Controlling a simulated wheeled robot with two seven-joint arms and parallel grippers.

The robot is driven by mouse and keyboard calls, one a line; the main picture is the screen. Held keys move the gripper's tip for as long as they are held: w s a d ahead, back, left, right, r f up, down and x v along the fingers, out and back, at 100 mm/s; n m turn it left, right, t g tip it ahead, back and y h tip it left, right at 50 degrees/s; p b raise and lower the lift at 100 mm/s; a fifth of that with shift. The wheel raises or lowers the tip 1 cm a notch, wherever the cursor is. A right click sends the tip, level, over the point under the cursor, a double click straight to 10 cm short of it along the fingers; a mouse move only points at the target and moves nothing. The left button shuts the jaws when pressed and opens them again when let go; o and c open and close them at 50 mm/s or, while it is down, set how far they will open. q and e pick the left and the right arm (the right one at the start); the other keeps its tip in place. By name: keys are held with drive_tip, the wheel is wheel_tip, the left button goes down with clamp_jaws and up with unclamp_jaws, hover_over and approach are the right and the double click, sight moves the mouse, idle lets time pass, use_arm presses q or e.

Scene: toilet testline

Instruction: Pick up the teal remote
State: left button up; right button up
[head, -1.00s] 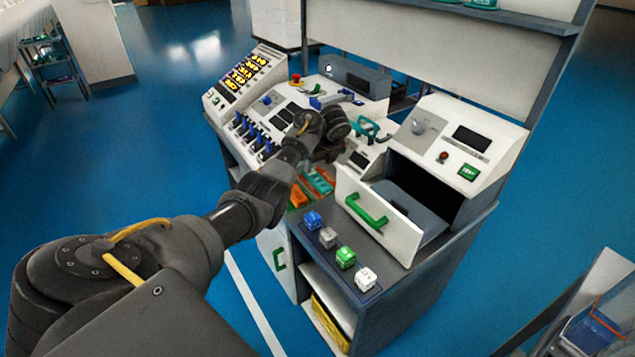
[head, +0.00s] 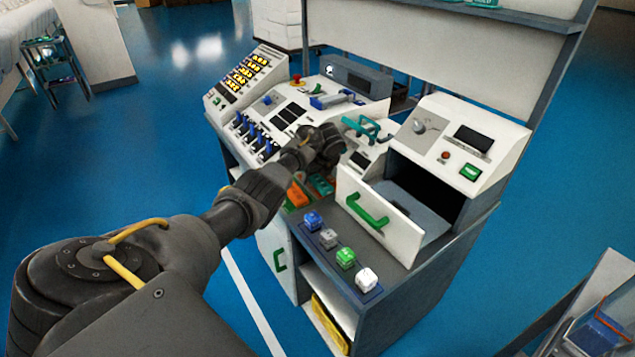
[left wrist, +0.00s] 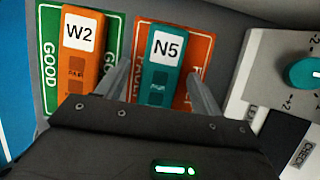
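The teal remote (left wrist: 159,82), labelled N5, lies on an orange pad (left wrist: 200,55) in the left wrist view. In the head view the teal remote (head: 321,185) shows partly, below my left gripper (head: 328,158). In the left wrist view my left gripper (left wrist: 160,95) is open, with one finger on each side of the teal remote. I cannot tell whether the fingers touch it. The near end of the remote is hidden by the gripper body. My right gripper is not in view.
An orange remote (left wrist: 78,60), labelled W2, lies close on the left on a green pad (left wrist: 48,50) marked GOOD. A white panel with a teal knob (left wrist: 303,74) stands to the right. An open drawer (head: 385,215) and several coloured cubes (head: 345,257) are nearby.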

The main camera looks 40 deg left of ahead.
use_arm(q)
drive_tip(key=c, duration=1.1)
drive_tip(key=shift+o, duration=0.2)
drive_tip(key=shift+r, duration=0.1)
drive_tip(key=shift+r, duration=0.65)
drive_tip(key=s+d+r+p, duration=0.2)
drive_tip(key=s+r+p, duration=0.3)
drive_tip(key=s, duration=0.1)
drive_tip(key=s+d+r+p, duration=0.2)
drive_tip(key=s+r+p, duration=0.3)
drive_tip(key=s+r, duration=0.1)
drive_tip(key=shift+s+d+r, duration=0.25)
drive_tip(key=shift+s, duration=0.35)
